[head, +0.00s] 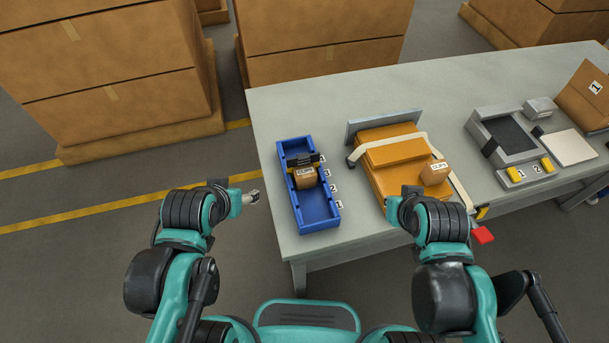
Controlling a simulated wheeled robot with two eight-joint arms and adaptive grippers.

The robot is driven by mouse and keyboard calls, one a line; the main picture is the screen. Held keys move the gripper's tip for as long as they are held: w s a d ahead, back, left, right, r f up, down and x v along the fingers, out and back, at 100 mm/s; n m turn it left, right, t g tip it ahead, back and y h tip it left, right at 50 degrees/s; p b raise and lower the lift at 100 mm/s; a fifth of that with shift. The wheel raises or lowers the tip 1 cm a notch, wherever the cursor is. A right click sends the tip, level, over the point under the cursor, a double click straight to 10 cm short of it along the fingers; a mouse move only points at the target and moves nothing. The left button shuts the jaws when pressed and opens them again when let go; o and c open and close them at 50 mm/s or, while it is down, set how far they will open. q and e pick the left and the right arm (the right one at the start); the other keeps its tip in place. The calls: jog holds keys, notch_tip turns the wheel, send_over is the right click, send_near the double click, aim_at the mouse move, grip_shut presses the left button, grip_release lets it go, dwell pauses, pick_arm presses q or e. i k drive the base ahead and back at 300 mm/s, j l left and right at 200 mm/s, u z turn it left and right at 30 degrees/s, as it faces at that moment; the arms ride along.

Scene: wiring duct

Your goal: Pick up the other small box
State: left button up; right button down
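One small brown box (305,178) with a white label sits in the blue divided tray (318,212), in a middle compartment beside a black item. Another small brown box (434,173) with a label rests on the right part of the orange package (388,178). My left gripper (254,197) is off the table's left edge, left of the blue tray and apart from both boxes; its fingers are too small to read. My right gripper is mostly hidden by its own wrist, in front of the orange package's lower left edge; whether it holds anything is not visible.
A grey tray (506,132) and yellow blocks numbered 1 and 2 lie to the right. The grey table (275,108) is bare around the blue tray.

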aim_at(436, 171)
jog(key=l+z, duration=0.15)
jog(key=z, duration=0.3)
jog(key=k+l+z, duration=0.1)
jog(key=l+z, duration=0.15)
jog(key=z, duration=0.2)
jog(key=i+l+z, duration=0.25)
jog(key=i, duration=0.3)
